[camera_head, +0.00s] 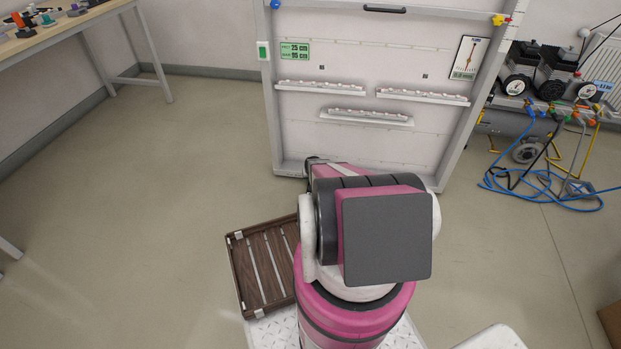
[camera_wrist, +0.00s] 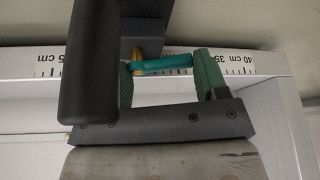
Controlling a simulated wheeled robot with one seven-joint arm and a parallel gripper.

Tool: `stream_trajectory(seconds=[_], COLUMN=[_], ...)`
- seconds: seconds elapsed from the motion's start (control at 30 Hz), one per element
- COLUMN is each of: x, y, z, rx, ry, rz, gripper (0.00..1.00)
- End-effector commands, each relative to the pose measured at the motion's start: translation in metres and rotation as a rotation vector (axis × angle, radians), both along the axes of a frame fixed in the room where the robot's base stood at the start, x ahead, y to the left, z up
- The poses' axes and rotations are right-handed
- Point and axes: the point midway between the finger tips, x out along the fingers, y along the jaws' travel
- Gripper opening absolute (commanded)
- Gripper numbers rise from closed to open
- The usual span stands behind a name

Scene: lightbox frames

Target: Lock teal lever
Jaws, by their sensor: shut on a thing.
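The teal lever (camera_wrist: 160,65) shows in the wrist view as a short bar lying nearly level, with a brass-coloured pivot at its left end. It sits at the edge of a white frame beam (camera_wrist: 275,92). My gripper (camera_wrist: 166,74) has green finger pads on both sides of the lever and is shut on it. A dark part of my gripper covers some of the view at left. In the head view my pink and grey arm hides the gripper, and I cannot make out the teal lever there.
The white lightbox frame (camera_head: 448,140) stands ahead, with several ledges and a dark handle (camera_head: 385,9) on top. A wooden slatted crate (camera_head: 262,270) is left of my arm. A workbench (camera_head: 70,28) stands at left; blue hoses (camera_head: 520,185) lie at right. Left floor is clear.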

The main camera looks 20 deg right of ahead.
Motion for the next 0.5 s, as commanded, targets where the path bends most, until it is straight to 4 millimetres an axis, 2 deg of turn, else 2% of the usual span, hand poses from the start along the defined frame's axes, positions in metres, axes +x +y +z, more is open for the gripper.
stream_trajectory(seconds=[0.5], x=[0.0066], y=[0.0008], z=[-0.0004], rx=[0.0], ry=[0.003], rz=[-0.261], gripper=[0.43])
